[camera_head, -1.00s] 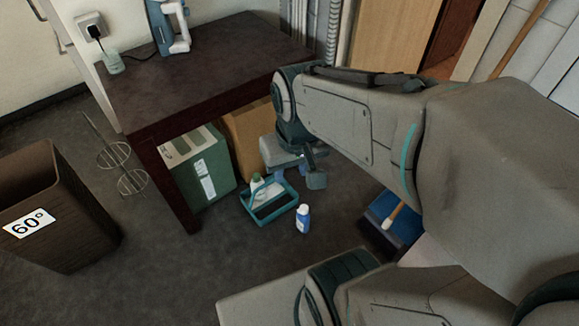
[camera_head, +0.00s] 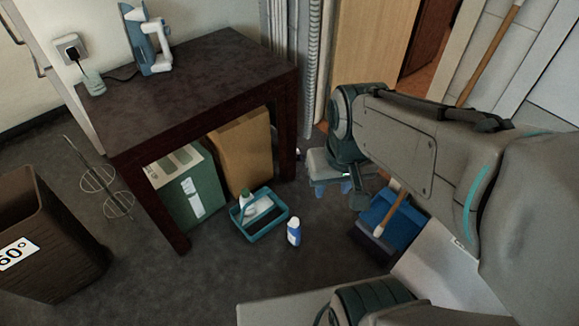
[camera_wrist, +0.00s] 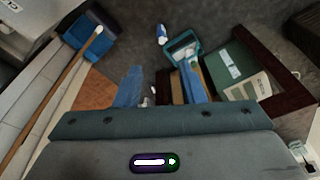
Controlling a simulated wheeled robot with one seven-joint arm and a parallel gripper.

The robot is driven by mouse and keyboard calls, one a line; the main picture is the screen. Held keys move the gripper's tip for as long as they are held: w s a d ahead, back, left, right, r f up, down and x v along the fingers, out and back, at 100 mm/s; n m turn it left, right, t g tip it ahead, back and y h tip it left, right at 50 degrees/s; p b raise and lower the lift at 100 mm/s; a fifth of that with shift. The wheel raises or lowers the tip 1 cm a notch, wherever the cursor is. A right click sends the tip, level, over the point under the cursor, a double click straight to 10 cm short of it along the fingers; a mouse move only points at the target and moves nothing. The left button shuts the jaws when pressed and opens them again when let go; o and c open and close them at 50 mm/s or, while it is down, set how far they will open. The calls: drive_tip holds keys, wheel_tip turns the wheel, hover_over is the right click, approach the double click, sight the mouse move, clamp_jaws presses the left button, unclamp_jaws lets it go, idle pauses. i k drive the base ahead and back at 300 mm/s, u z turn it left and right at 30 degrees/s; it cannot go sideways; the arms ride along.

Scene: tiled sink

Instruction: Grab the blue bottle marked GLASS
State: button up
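A small blue and white bottle (camera_head: 294,234) stands upright on the dark floor, just right of a teal caddy (camera_head: 268,224). Any GLASS lettering is too small to read. The bottle also shows near the top centre of the wrist view (camera_wrist: 162,36). My gripper (camera_head: 354,196) hangs to the right of the bottle in the head view, apart from it. In the wrist view, its two blue fingers (camera_wrist: 160,82) are spread with nothing held between them. The bottle lies beyond the fingertips there.
The caddy holds a white and green bottle (camera_head: 246,199). A dark table (camera_head: 200,75) stands over a green box (camera_head: 186,188) and a cardboard box (camera_head: 241,152). A brown bin (camera_head: 50,240) stands left. Floor before the bottle is clear.

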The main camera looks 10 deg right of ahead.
sight(294, 228)
drive_tip(key=i, duration=0.4)
drive_tip(key=z, duration=3.6)
drive_tip(key=k, duration=1.8)
drive_tip(key=u, duration=1.95)
drive_tip(key=i, duration=0.5)
drive_tip(key=u, duration=0.05)
